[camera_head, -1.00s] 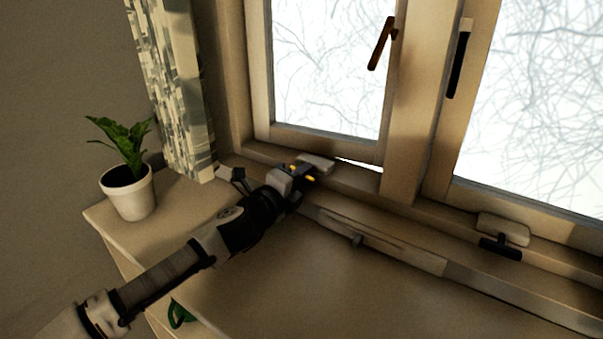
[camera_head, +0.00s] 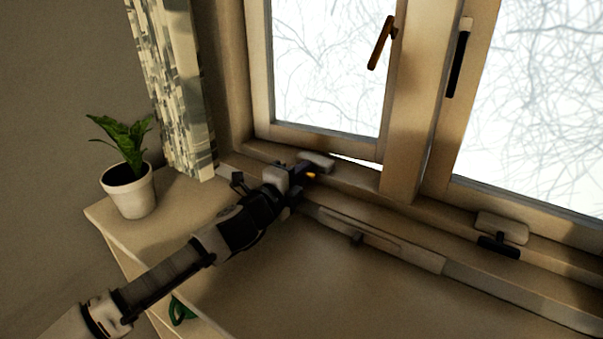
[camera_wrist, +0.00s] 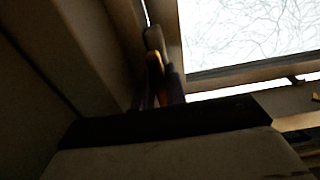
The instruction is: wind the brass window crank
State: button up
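The left window's pale crank housing (camera_head: 318,160) sits on the sill at the foot of the left pane, and its rounded end shows in the wrist view (camera_wrist: 153,38). My gripper (camera_head: 306,174) is right at its front. In the wrist view my two dark fingers (camera_wrist: 160,85) stand close together, with a small orange-brass piece (camera_wrist: 154,62) between them, which looks like the brass crank. The fingers look shut on it. Most of the crank is hidden by my gripper, and the wrist view is dark. The left pane's bottom edge shows a bright slit.
A potted plant (camera_head: 129,190) stands at the left beside the patterned curtain (camera_head: 177,90). A coppery latch handle (camera_head: 380,42) is on the left window. A second crank, black (camera_head: 498,246), is at the right. A green item (camera_head: 181,311) hangs low. The cabinet top (camera_head: 290,270) is clear.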

jog(key=o, duration=0.4)
jog(key=shift+o, duration=0.2)
jog(key=b+v, duration=0.2)
jog(key=v, duration=1.2)
